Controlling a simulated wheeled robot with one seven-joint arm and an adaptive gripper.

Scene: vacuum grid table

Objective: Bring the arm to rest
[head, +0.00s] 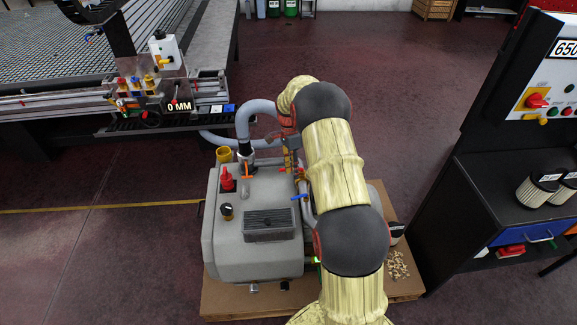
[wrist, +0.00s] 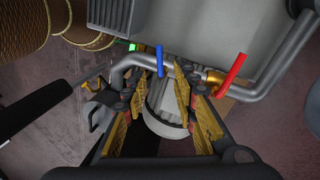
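My arm in its yellow sleeve reaches up from the bottom of the head view and bends over at the top. My gripper hangs beside the grey vacuum pump (head: 235,240), partly hidden by my arm. In the wrist view my gripper (wrist: 178,85) has its gold-padded fingers apart, with a gap between them. A pale grey cylinder (wrist: 166,122) shows through that gap; I cannot tell whether the fingers touch it. A blue lever (wrist: 160,60) and a red lever (wrist: 231,73) on the pump's pipes are just beyond the fingertips.
The pump stands on a brown board (head: 230,303). A grey hose (head: 243,121) rises beside my gripper. The grid table (head: 60,50) with its control panel is at the upper left. A dark bench (head: 490,200) with filters (head: 538,189) is at the right. Open floor lies behind.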

